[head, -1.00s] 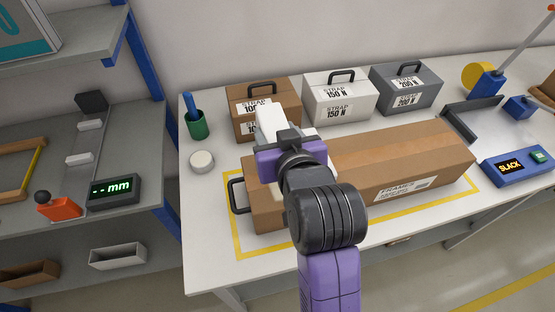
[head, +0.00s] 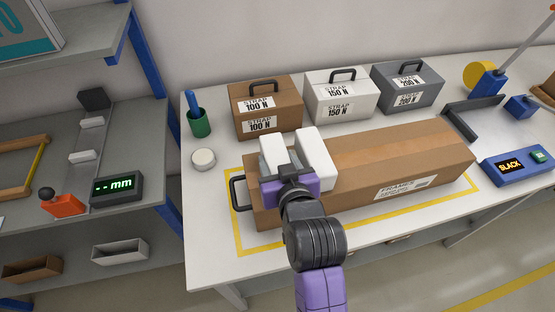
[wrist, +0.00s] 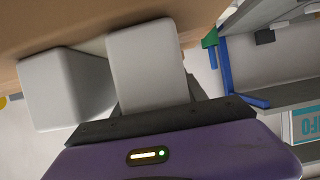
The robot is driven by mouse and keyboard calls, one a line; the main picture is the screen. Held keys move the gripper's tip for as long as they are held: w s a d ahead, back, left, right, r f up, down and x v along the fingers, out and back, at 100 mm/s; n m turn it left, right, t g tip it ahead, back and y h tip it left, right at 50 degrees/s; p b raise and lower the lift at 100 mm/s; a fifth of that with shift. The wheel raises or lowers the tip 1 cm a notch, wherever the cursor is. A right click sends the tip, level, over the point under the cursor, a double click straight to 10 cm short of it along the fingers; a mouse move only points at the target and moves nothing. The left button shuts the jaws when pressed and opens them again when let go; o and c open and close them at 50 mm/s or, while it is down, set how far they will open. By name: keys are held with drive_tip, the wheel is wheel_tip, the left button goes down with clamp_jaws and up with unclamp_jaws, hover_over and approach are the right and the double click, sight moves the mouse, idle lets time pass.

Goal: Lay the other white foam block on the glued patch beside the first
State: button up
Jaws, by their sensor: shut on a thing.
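A long brown cardboard box (head: 400,155) lies on the table. The first white foam block (head: 314,158) sits on its left part. My gripper (head: 287,172) is shut on the other white foam block (head: 272,158), just left of the first with a narrow gap in the head view. In the wrist view the held block (wrist: 148,65) is centred in front of my gripper, and the first block (wrist: 62,88) is to its left. I cannot tell whether the held block touches the box top. The glued patch is not visible; the blocks and gripper cover that area.
Behind the box stand three strap cases: brown (head: 266,105), white (head: 341,95) and grey (head: 407,86). A white round tub (head: 203,160) and a green cup (head: 199,122) are at the left. A black handle (head: 237,192) is at the box's left end.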

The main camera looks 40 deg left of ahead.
drive_tip(key=shift+f, duration=0.1)
drive_tip(key=o, duration=1.3)
drive_tip(key=shift+d+r, duration=0.15)
drive_tip(key=shift+r, duration=0.05)
drive_tip(key=b+v, duration=0.1)
drive_tip(key=v, duration=1)
drive_tip(key=shift+s+d+r, duration=0.2)
drive_tip(key=shift+s, duration=0.1)
